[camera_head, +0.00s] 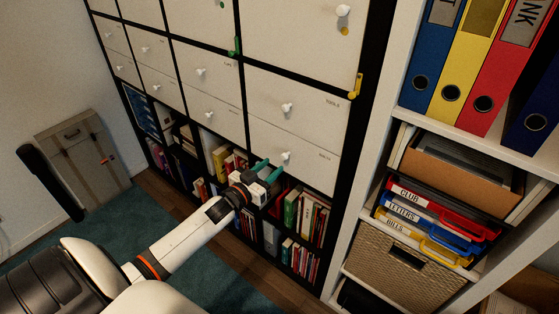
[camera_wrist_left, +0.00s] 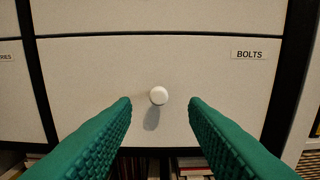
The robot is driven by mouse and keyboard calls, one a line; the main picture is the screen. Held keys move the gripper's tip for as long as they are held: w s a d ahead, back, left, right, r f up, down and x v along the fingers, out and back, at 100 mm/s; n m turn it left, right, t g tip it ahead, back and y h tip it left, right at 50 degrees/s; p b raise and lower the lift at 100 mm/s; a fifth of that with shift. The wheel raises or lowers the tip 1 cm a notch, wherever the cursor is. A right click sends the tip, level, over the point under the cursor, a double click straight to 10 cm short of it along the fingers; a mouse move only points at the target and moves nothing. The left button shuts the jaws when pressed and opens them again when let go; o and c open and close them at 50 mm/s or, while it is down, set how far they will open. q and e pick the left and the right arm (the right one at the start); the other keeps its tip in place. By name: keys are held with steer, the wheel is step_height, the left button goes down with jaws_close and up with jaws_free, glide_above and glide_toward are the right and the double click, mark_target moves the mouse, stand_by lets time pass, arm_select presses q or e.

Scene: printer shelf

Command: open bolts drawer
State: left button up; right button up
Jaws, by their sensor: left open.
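The bolts drawer (camera_wrist_left: 90,80) is a white front with a "BOLTS" label (camera_wrist_left: 249,54) at its upper right in the left wrist view. It looks shut, flush with the cabinet. Its round white knob (camera_wrist_left: 158,96) sits near the middle of the front. In the head view the bolts drawer (camera_head: 315,165) is the lower of two stacked fronts, and its knob (camera_head: 286,156) shows just above the green fingers. My left gripper (camera_head: 273,168) is open at the drawer, also seen in the left wrist view (camera_wrist_left: 160,105), with its fingers spread either side of the knob. Contact with the knob cannot be told.
Another drawer (camera_head: 310,110) is directly above. Open shelves with books (camera_head: 305,215) lie below. A grey case (camera_head: 80,150) leans on the left wall.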

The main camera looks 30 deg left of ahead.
mark_target(283, 158)
arm_select(q)
steer(key=w, duration=0.5)
steer(key=shift+d+f, duration=0.1)
steer(key=shift+d, duration=0.05)
jaws_close()
